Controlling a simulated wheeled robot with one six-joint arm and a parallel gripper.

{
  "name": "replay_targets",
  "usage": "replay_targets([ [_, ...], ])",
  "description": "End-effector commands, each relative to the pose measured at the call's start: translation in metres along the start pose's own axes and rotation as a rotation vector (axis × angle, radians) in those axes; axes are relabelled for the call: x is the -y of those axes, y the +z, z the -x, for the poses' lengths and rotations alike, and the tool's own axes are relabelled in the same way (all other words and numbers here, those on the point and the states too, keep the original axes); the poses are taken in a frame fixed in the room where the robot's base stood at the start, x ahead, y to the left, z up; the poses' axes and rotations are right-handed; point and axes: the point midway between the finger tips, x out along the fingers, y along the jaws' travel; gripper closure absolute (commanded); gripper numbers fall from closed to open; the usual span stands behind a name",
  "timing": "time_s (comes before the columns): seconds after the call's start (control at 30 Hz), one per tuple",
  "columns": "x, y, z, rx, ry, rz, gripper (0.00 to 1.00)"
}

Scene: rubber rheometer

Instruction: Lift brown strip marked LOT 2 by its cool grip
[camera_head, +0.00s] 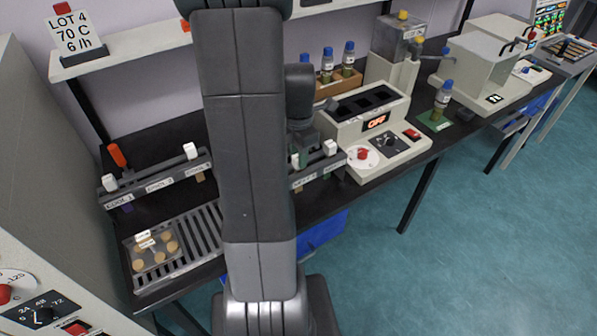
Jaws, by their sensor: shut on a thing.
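My gripper (301,148) is partly hidden behind my own arm, low over the right part of the labelled rail (318,169). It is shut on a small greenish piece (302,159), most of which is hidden. I cannot read LOT 2 anywhere, and I cannot tell whether this piece is the grip of the brown strip. The left part of the rail (155,184) has label plates, white end knobs and an orange-red handle (117,155). Small purple and tan ends show below the rail.
A slotted grey rack (205,232) with a tray of tan discs (137,268) is at front left. A beige device reading OFF (391,148) stands right of the rail. The floor at right is clear.

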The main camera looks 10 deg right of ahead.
Motion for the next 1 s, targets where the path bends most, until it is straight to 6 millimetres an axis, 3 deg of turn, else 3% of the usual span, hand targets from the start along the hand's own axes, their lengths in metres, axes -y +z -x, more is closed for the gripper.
replay_targets([
  [1.0, 0.000, 0.000, 0.089, 0.001, 0.001, 0.000, 0.96],
])
